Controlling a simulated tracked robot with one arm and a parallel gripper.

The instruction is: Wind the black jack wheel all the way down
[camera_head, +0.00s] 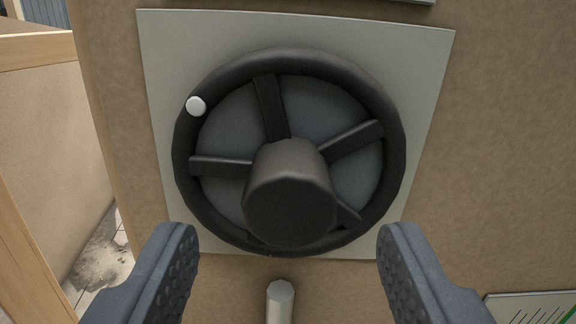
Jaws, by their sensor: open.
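The black jack wheel (268,107) faces me in the middle of the view, mounted on a pale grey plate (170,40). It has several spokes and a thick black hub (290,195) that juts out toward me. A small white knob (196,106) sits on the rim at the upper left. My gripper (287,240) is open, with one dark ribbed finger at each side below the wheel. In the picture the fingers lie wider apart than the hub. No contact with the wheel shows, and nothing is between the fingers.
A short pale rod (280,302) shows below the wheel, between the fingers. The plate is on a brown panel (500,130). A marked white plate (535,308) is at the lower right. Wooden framing (45,50) and a stained floor (105,255) show at the left.

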